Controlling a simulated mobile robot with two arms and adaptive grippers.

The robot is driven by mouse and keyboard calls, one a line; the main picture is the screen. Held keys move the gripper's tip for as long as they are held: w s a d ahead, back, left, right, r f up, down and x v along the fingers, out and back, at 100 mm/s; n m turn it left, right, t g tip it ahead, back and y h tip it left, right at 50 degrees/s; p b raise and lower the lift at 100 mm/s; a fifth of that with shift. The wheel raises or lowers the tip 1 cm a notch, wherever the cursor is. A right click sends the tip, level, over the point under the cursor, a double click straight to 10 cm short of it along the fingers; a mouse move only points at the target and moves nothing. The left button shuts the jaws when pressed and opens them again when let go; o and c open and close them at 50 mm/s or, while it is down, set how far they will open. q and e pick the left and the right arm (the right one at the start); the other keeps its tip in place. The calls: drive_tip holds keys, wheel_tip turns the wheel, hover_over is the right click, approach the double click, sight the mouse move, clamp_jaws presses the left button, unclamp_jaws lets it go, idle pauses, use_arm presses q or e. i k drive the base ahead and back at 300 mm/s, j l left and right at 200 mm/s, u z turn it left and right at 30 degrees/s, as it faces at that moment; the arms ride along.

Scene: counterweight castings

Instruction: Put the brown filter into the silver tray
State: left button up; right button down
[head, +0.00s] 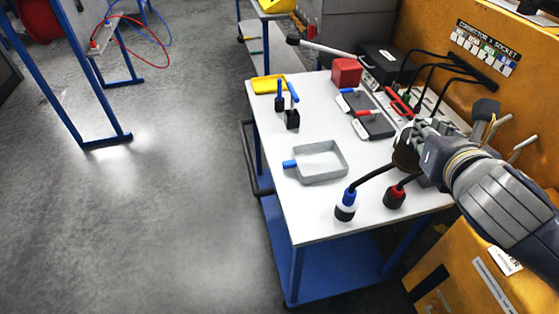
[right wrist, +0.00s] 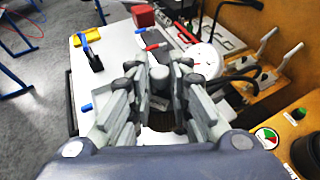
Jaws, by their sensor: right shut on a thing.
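The brown filter (head: 404,156) is a dark brown round piece at the right side of the white table, partly hidden by my right gripper (head: 420,147). The gripper is shut on it; in the right wrist view the fingers (right wrist: 158,80) close around a grey knob, with dark brown below. The silver tray (head: 327,178) is a shallow, open, empty rectangular tray with a blue handle, on the table left of the gripper. In the right wrist view the fingers hide most of the tray. My left gripper is not in view.
Two cable plugs, one blue and white (head: 345,207) and one red and black (head: 395,197), stand at the table's front. Dark grey blocks (head: 372,122), a red box (head: 346,71) and small black-and-blue pieces (head: 292,118) lie farther back. An orange panel (head: 520,90) borders the right.

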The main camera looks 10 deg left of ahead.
sight(319, 164)
drive_tip(key=l+u, duration=0.3)
drive_tip(key=u, duration=0.15)
drive_tip(key=l+u, duration=0.6)
drive_tip(key=u, duration=0.25)
drive_tip(key=k+l, duration=0.25)
drive_tip(key=l, duration=0.25)
